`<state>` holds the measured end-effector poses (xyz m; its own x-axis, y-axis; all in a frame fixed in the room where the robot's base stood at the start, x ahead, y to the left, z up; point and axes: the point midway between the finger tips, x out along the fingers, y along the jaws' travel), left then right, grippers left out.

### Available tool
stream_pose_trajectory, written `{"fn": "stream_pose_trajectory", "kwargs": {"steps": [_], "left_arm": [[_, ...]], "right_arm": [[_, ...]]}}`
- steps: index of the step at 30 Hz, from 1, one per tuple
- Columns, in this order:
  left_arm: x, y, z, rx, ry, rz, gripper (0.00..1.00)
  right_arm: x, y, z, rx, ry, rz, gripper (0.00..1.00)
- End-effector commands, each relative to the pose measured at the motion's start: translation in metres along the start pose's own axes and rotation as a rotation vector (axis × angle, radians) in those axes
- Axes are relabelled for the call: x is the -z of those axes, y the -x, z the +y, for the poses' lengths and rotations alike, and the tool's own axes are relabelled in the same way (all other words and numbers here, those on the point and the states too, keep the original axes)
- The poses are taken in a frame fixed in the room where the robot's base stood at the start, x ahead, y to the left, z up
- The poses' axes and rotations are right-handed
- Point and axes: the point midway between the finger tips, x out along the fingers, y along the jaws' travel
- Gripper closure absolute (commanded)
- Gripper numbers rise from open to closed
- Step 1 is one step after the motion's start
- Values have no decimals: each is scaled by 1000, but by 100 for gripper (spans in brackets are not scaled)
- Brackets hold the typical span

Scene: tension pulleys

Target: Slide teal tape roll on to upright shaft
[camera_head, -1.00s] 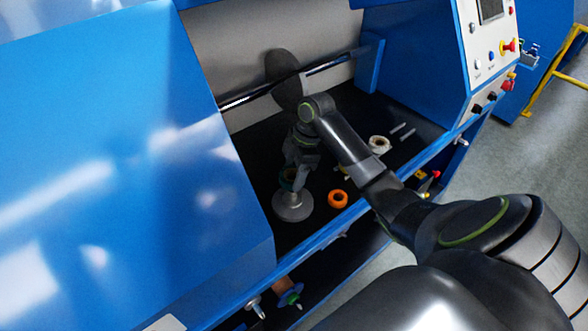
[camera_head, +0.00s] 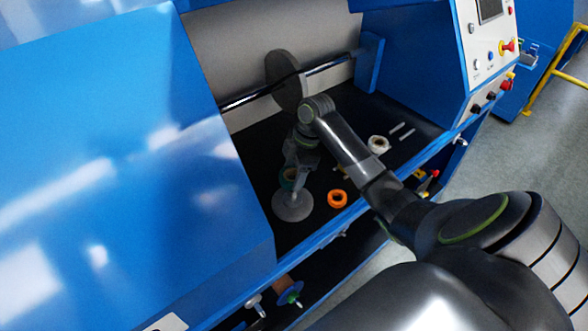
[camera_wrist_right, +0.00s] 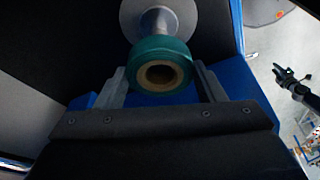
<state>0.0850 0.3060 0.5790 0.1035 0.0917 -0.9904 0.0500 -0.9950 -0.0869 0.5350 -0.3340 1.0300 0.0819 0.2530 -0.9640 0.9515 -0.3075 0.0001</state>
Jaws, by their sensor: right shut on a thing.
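The teal tape roll (camera_wrist_right: 160,66) sits between the two fingers of my right gripper (camera_wrist_right: 161,88) in the right wrist view, its tan core open towards the camera. My right gripper (camera_head: 291,172) is shut on this roll, whose teal side (camera_head: 288,175) shows only in part in the head view. The upright shaft (camera_wrist_right: 158,20) rises from a round grey base (camera_head: 293,208), right by the roll. The roll hides much of the shaft. The core is dark inside, so I cannot tell whether the shaft is in it. My left gripper is out of view.
An orange roll (camera_head: 337,199) and a whitish roll (camera_head: 378,144) lie on the black machine bed to the right. A round grey disc (camera_head: 284,80) on a horizontal bar stands behind. A blue front rail (camera_head: 333,222) and large blue cover (camera_head: 110,150) bound the bed.

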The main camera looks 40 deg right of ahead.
Motion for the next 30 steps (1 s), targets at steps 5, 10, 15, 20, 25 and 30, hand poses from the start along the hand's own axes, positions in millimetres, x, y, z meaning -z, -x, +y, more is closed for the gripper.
{"fn": "stream_pose_trajectory", "kwargs": {"steps": [5, 10, 15, 20, 25, 30], "left_arm": [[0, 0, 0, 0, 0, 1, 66], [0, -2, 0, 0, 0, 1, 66], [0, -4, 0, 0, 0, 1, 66], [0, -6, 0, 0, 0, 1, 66], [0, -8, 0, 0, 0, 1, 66], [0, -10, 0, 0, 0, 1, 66]], "right_arm": [[0, 0, 0, 0, 0, 0, 61], [-1, -3, 0, 1, 0, 0, 61], [-2, -8, 0, 1, -1, 0, 61], [-4, -14, 0, 1, 0, 1, 61], [-5, -20, 0, 0, 0, 1, 61], [-7, -25, 0, 1, 0, 1, 61]]}}
